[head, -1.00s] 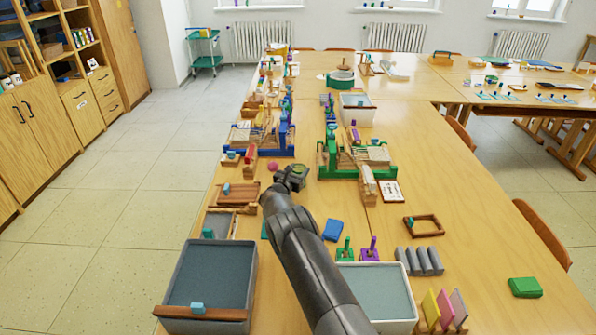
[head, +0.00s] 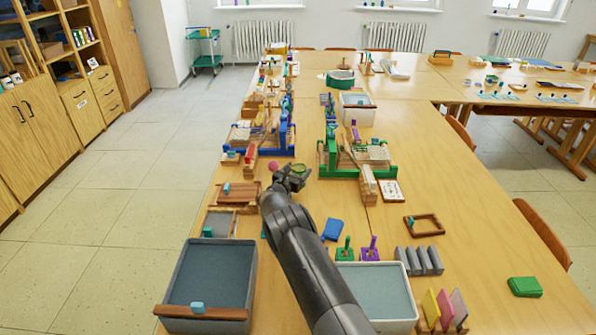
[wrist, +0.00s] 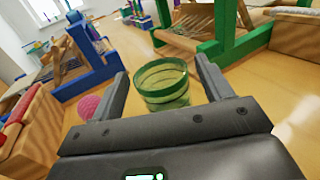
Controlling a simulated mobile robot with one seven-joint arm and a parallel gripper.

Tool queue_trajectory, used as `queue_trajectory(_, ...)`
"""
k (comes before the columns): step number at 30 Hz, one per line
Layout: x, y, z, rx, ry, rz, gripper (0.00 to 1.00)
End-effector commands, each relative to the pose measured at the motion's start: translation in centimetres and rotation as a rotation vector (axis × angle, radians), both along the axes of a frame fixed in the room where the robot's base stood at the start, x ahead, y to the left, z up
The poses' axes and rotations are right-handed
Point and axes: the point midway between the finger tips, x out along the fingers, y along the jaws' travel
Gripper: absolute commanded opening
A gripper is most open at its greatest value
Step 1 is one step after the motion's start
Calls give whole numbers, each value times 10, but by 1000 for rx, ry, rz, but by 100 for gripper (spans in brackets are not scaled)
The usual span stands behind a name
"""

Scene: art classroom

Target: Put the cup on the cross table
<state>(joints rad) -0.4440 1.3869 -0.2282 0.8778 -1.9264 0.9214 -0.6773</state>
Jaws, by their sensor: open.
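A green, see-through cup with a darker green rim (wrist: 163,88) stands upright between the fingers of my gripper (wrist: 161,72) in the wrist view. The fingers are open, one on each side of it; I cannot tell whether either touches it. In the head view the cup (head: 299,170) shows small at my gripper (head: 293,176), over the long near table (head: 480,215). Its base is partly hidden by my gripper. Another table section (head: 455,75) runs across at the back right.
A green wooden loom (head: 325,158) stands just beyond the cup, with a blue loom (head: 268,150) to the left. A pink ball (head: 273,166) lies left of my gripper. Grey bins (head: 210,275) and small blocks stand nearer. The near table's right side is mostly clear.

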Motion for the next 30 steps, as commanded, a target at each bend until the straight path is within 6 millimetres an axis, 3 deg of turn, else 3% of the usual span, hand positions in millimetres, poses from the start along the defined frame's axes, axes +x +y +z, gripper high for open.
queue_trajectory(9, -40, 21, 7, -3, -1, 2, 72)
queue_trajectory(12, -38, 20, 31, 0, -4, 0, 72)
queue_trajectory(18, -38, 19, 60, -1, 0, 0, 72)
queue_trajectory(26, -38, 19, 70, 0, 1, 0, 72)
queue_trajectory(30, -40, 6, 84, 41, -7, -32, 72)
